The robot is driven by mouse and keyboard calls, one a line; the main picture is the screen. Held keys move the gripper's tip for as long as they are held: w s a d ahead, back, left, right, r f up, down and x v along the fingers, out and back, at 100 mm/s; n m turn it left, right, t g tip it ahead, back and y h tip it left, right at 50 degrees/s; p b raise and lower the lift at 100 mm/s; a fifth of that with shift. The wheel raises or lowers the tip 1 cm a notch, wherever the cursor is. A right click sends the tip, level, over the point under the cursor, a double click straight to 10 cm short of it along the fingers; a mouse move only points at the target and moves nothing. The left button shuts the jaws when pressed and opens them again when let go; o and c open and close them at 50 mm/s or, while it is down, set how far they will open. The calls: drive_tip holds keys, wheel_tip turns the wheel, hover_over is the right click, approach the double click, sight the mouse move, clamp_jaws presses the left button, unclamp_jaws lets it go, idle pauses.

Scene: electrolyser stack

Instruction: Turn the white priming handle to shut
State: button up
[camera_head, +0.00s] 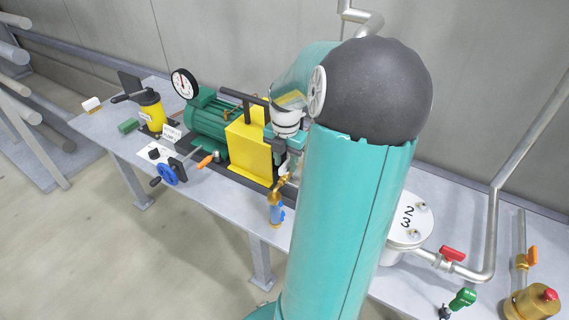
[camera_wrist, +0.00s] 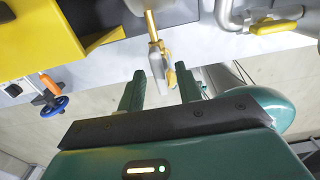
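No clearly white lever handle can be made out in either view. My gripper (camera_wrist: 161,80) shows its two dark green fingers apart in the wrist view, with nothing held between them. A brass tap (camera_wrist: 151,26) with a pale grey body and a yellow lever (camera_wrist: 171,77) appears between and beyond the fingertips; I cannot tell how far off it is. In the head view a brass tap (camera_head: 281,187) with blue parts hangs at the bench's front edge, below my wrist. My own arm hides part of the bench, and my fingers do not show clearly there.
A yellow block (camera_head: 249,152), green motor (camera_head: 207,115) and gauge (camera_head: 184,83) stand on the grey bench (camera_head: 142,146). A blue handwheel (camera_head: 167,173) sticks out in front. A red-handled valve (camera_head: 453,253) is at right. The yellow-handled pipe valve (camera_wrist: 277,27) shows in the wrist view.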

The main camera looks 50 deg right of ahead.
clamp_jaws()
drive_tip(key=shift+m, duration=2.3)
drive_tip(key=m, duration=0.3)
drive_tip(key=shift+w+m, duration=0.1)
drive_tip(key=shift+m, duration=0.7)
